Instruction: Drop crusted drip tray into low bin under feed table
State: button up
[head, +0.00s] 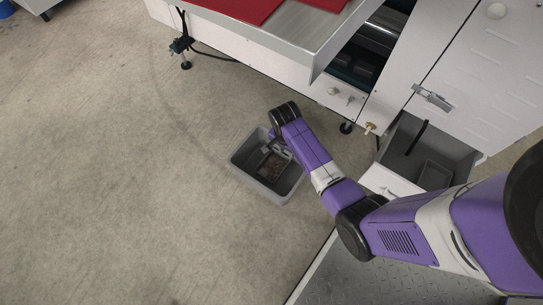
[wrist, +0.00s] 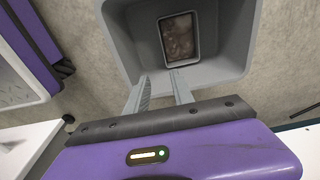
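The crusted drip tray (head: 272,166) is a small dark rectangle with a mottled brown crust. It lies inside the grey low bin (head: 238,164), below the feed table. The wrist view shows the tray (wrist: 178,38) inside the bin (wrist: 232,70), apparently on its floor and apart from the bin walls. My gripper (wrist: 160,76) is over the near side of the bin, fingers spread with a gap between them. The right fingertip overlaps the tray's near edge in the picture, but nothing sits between the fingers. In the head view my wrist partly hides the fingers.
The feed table (head: 300,38) carries red sheets (head: 235,8) above and behind the bin. The concrete floor (head: 120,190) left of the bin is clear.

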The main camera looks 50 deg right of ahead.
jog(key=r, duration=0.2)
jog(key=r+p, duration=0.2)
jog(key=r, duration=0.1)
jog(key=shift+a+r, duration=0.3)
jog(key=shift+r, duration=0.05)
